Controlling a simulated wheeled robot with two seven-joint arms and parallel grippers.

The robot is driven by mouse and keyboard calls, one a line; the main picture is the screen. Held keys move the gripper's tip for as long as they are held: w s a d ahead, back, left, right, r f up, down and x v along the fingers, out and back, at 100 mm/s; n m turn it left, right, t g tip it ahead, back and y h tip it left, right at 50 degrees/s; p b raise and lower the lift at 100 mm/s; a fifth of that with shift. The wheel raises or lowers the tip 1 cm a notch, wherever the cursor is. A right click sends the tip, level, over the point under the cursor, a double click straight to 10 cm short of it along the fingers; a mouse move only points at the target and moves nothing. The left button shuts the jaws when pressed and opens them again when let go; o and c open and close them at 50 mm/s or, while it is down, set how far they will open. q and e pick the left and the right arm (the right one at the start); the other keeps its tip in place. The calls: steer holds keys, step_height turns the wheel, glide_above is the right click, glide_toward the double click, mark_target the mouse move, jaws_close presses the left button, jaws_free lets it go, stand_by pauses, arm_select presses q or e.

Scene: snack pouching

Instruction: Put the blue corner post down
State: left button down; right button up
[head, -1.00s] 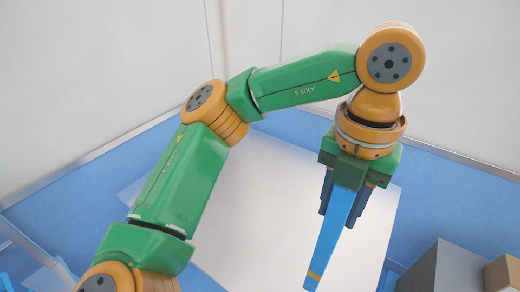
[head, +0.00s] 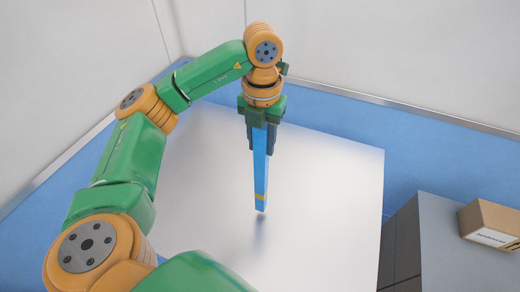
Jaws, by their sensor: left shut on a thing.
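My left gripper (head: 262,135) comes down from the wrist at the upper middle of the head view. It is shut on the blue corner post (head: 260,177), a long narrow bar with a yellow band near its lower end. The post hangs nearly upright over the white table top (head: 320,190). A faint dark shadow lies just below the post's tip, and the tip looks a little above the surface. The upper end of the post is hidden by the gripper. My right gripper is not in view.
A grey cabinet (head: 450,250) stands at the lower right, with a cardboard box (head: 490,225) on top. The white table top around the post is clear. Blue floor (head: 420,150) and pale walls (head: 400,50) lie behind.

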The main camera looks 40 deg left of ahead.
arm_select(q)
step_height(320, 180, down, 4)
steer(key=shift+w+a+r+p, duration=0.1)
steer(key=shift+r+p, duration=0.15)
steer(key=shift+p, duration=0.05)
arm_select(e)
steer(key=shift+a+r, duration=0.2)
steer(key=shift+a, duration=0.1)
arm_select(q)
steer(key=shift+f, duration=0.15)
steer(key=shift+f+b, duration=0.15)
steer(key=shift+b, duration=0.15)
steer(key=c, duration=0.5)
jaws_free()
steer(key=shift+r, duration=0.25)
steer(key=shift+w+r, duration=0.1)
steer(key=shift+r, duration=0.2)
step_height(320, 180, up, 12)
steer(key=p, duration=0.2)
steer(key=shift+f+p, duration=0.2)
steer(key=shift+p, duration=0.2)
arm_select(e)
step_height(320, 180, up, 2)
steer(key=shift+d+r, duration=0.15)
